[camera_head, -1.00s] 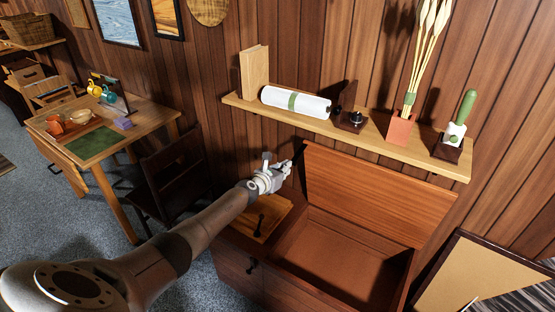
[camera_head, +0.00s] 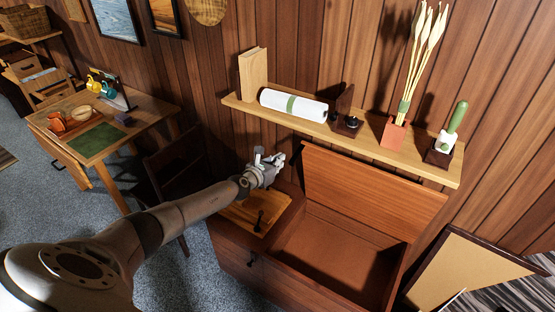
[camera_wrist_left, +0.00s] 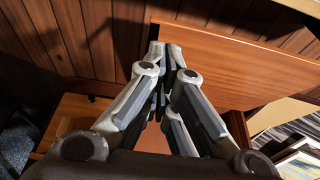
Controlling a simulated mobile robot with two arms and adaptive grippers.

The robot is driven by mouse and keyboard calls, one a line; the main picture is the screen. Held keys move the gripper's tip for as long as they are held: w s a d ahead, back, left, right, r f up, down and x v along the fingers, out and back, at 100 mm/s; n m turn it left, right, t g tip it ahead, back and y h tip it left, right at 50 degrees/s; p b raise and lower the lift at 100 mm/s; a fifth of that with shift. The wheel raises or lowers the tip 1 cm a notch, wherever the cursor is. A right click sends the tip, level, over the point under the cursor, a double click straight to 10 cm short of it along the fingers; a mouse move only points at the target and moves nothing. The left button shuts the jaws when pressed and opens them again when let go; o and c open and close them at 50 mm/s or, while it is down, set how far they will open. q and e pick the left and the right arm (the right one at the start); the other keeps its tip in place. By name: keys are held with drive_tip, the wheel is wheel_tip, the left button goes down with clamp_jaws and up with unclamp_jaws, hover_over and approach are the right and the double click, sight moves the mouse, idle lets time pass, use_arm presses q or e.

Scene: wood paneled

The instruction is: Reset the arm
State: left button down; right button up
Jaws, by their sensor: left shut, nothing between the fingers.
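My left arm reaches in from the lower left of the head view. My left gripper (camera_head: 277,160) is shut and empty, in the air over the left side of the wooden cabinet, just left of its raised lid (camera_head: 370,190). In the left wrist view the gripper's fingers (camera_wrist_left: 168,60) are together in front of the wooden lid panel (camera_wrist_left: 240,62). My right gripper is not in view.
The cabinet's open compartment (camera_head: 330,255) looks empty. A wall shelf (camera_head: 360,140) above holds a book, a white roll (camera_head: 293,105) and pots. A dark chair (camera_head: 180,170) and a table with a green mat (camera_head: 95,140) stand left. A framed board (camera_head: 465,270) leans right.

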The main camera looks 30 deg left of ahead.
use_arm(q)
drive_tip(key=shift+s+r, duration=0.15)
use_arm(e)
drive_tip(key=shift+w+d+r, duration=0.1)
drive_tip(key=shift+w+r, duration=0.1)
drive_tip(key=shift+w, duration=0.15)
